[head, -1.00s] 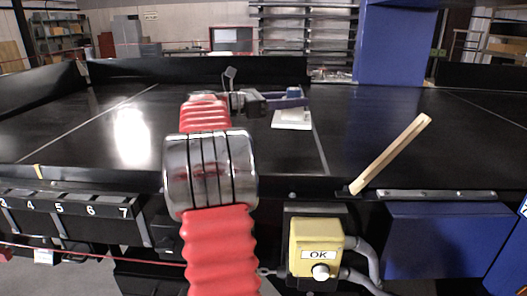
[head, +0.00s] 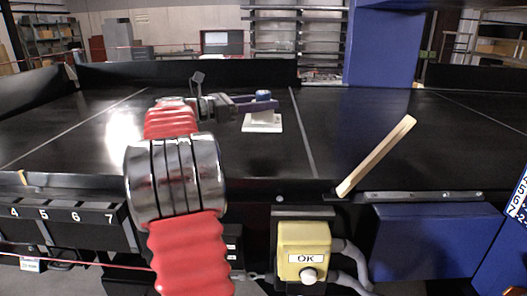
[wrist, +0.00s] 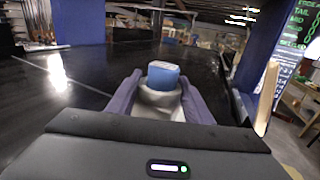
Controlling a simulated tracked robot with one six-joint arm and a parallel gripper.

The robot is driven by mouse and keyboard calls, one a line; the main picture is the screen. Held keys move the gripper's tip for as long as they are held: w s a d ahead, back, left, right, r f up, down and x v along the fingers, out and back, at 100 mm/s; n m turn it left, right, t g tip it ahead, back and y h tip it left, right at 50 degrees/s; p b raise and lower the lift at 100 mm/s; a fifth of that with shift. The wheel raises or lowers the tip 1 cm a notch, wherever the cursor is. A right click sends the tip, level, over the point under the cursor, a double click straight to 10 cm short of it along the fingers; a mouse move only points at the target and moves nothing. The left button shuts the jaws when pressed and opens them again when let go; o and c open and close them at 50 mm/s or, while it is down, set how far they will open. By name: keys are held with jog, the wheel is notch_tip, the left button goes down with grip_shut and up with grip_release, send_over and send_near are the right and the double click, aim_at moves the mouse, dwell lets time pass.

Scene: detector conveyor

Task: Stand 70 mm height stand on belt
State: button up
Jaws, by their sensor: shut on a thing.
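The height stand (head: 262,122) has a pale square base, a short post and a blue top. It is upright over the black belt (head: 215,150), left of a pale line. I cannot tell whether its base touches the belt. My gripper (head: 263,104) is shut on the stand's upper part, its purple fingers on either side. In the wrist view the blue top (wrist: 163,74) and grey-white body show between the fingertips (wrist: 158,97); the base is hidden there.
A wooden stick (head: 376,156) leans up from the front edge at right. A yellow OK box (head: 303,250) and numbered black bins (head: 67,222) are at the front. A blue column (head: 382,45) stands behind. The belt around the stand is clear.

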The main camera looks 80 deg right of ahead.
aim_at(262, 123)
jog(key=shift+f, duration=3.05)
jog(key=shift+f, duration=0.1)
jog(key=shift+f, duration=1.75)
jog(key=o, duration=1.2)
jog(key=shift+f, duration=0.1)
